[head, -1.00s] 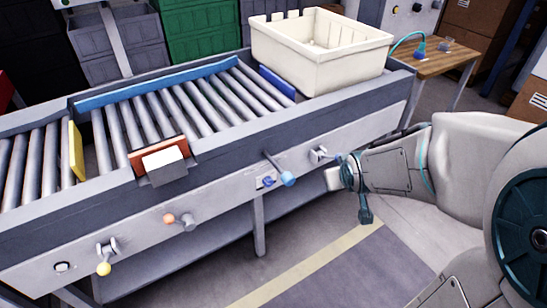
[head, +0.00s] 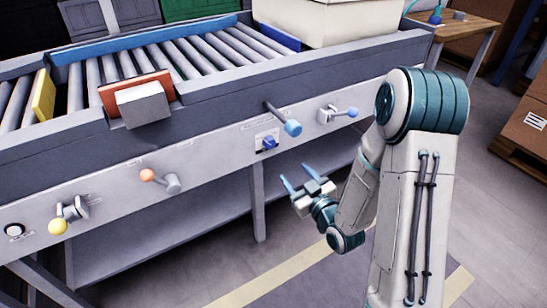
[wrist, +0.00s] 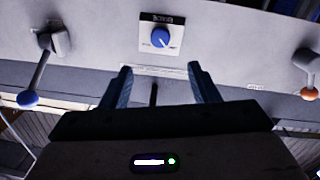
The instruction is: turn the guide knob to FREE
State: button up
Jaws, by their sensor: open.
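The guide knob (head: 268,142) is a small blue knob on a white plate on the conveyor's front panel. It also shows in the wrist view, with the knob (wrist: 160,38) beyond my fingers at the top centre. A light mark shows on the knob, but the lettering around it is too small to read. My gripper (head: 298,178) is open and empty, in front of the panel and below and right of the knob in the head view. In the wrist view its two dark blue fingers (wrist: 159,72) stand apart, not touching the knob.
A blue-ended lever (head: 291,127) sticks out just above and right of the knob; another blue-tipped handle (head: 346,113) is farther right. An orange-tipped lever (head: 160,180) and a yellow-tipped one (head: 60,222) are to the left. A cream bin (head: 340,20) stands on the conveyor.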

aim_at(271, 145)
jog(key=b+x, duration=0.4)
jog(key=x, duration=0.9)
jog(key=shift+w+a+r, duration=0.15)
jog(key=shift+w+a, duration=0.05)
jog(key=shift+w, duration=0.15)
jog(key=shift+c, duration=0.3)
jog(key=c, duration=0.9)
